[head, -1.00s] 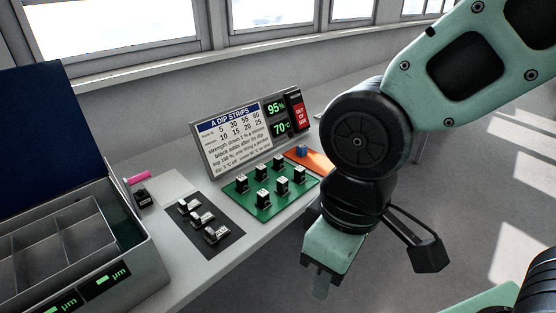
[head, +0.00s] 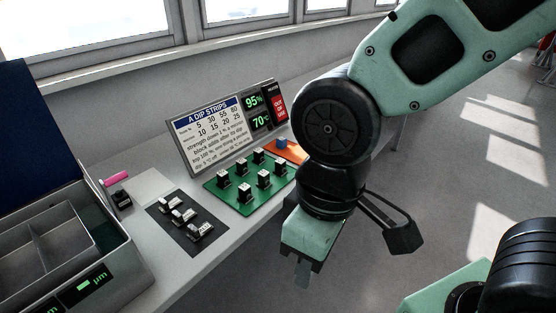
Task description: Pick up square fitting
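I cannot pick out a square fitting for certain. Small black and white square-topped blocks (head: 244,193) stand upright on a green board (head: 213,188). Several similar pieces (head: 184,216) lie on a dark mat (head: 207,249) at the left. A small blue block (head: 281,143) sits on an orange pad (head: 287,154) behind the green board. My gripper (head: 302,275) hangs pointing down to the right of the bench edge, apart from all these pieces. Its fingertips are seen edge-on, so their opening is unclear.
A sign panel (head: 205,138) with a lit display stands behind the green board. An open grey compartment case (head: 118,262) with a blue lid (head: 38,135) fills the left.

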